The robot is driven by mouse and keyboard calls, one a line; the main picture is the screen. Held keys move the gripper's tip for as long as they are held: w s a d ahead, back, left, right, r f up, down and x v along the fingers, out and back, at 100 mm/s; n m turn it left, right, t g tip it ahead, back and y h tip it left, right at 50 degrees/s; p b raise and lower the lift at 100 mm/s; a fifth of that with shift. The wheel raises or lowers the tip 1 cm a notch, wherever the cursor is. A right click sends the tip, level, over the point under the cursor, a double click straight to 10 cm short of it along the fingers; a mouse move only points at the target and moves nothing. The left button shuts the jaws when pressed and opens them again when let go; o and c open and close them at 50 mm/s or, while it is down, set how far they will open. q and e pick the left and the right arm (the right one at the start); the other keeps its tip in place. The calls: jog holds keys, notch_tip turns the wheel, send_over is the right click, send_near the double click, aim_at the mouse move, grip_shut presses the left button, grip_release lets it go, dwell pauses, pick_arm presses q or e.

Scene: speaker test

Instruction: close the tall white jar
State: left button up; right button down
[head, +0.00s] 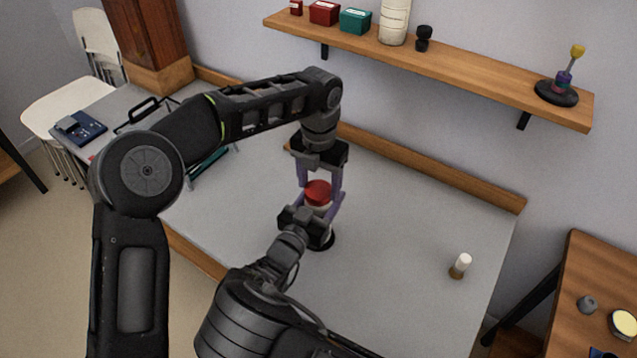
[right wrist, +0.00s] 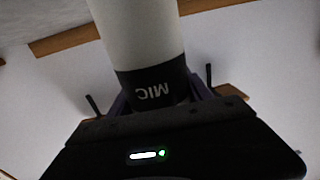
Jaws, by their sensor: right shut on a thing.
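The tall white jar (head: 321,209) stands on the grey table, mostly hidden by my grippers. Its red lid (head: 317,190) shows at the top; I cannot tell whether it is seated or just above the rim. My left gripper (head: 319,187) comes down from above with a finger on each side of the lid; whether they press on it is unclear. My right gripper (head: 325,208) comes from the front, low down, and is shut on the jar's body. In the right wrist view the jar (right wrist: 140,35) is a white cylinder with a black band lettered "MIC".
A small white-topped bottle (head: 461,264) stands on the grey table (head: 410,290) to the right. A wall shelf (head: 470,70) behind carries boxes, a white container (head: 394,20) and a stand (head: 557,92). A wire rack lies at the table's left. The table's right part is mostly clear.

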pick_arm(q)
jog(key=shift+o, duration=1.1)
jog(key=shift+r, duration=2.2)
jog(key=shift+c, duration=0.4)
